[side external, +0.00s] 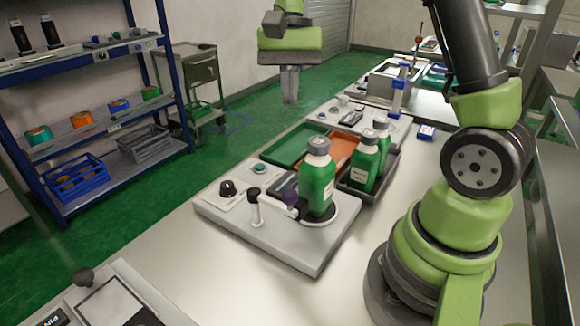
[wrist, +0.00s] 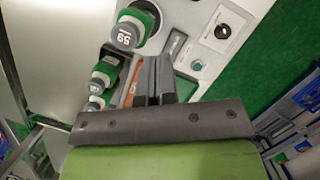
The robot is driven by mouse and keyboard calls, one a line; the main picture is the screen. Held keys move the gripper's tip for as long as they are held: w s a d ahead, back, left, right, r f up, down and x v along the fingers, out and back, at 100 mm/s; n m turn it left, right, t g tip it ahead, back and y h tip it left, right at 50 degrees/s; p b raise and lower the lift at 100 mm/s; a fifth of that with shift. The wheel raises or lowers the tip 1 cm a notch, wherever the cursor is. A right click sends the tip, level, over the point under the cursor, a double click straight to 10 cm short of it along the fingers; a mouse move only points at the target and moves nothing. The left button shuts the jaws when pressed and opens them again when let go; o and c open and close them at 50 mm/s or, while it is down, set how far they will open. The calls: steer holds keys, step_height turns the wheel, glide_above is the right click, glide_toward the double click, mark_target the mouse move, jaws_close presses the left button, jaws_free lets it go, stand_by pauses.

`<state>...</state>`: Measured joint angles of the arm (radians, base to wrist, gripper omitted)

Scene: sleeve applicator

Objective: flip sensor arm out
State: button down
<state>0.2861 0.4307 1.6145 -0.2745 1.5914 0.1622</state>
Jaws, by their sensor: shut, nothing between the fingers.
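The sleeve applicator (side external: 272,246) is a grey slab on the bench. A green bottle (side external: 319,178) with a grey cap stands upright on its round dark plate. The sensor arm (side external: 279,209) is a short light bar, running from near a black-capped post (side external: 254,206) toward the bottle, with a dark purple knob at that end. Whether it touches the bottle I cannot tell. My gripper (side external: 290,99) is shut and empty, high beyond the applicator and apart from it. In the wrist view its fingers (wrist: 155,92) point toward the trays; the bottle (wrist: 133,28) shows upper left. The arm is not clear there.
Two more green bottles (side external: 365,160) stand in a dark tray behind the applicator, beside green (side external: 290,147) and orange (side external: 338,153) trays. A black knob (side external: 228,188) and a teal button (side external: 259,167) sit on the applicator's far-left side.

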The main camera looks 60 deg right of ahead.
mark_target(284, 197)
steer(key=s+a+f, duration=0.3)
steer(key=a+f, duration=0.2)
steer(key=f, duration=0.5)
steer(key=shift+s+a+f, duration=0.15)
steer(key=shift+s+a, duration=0.25)
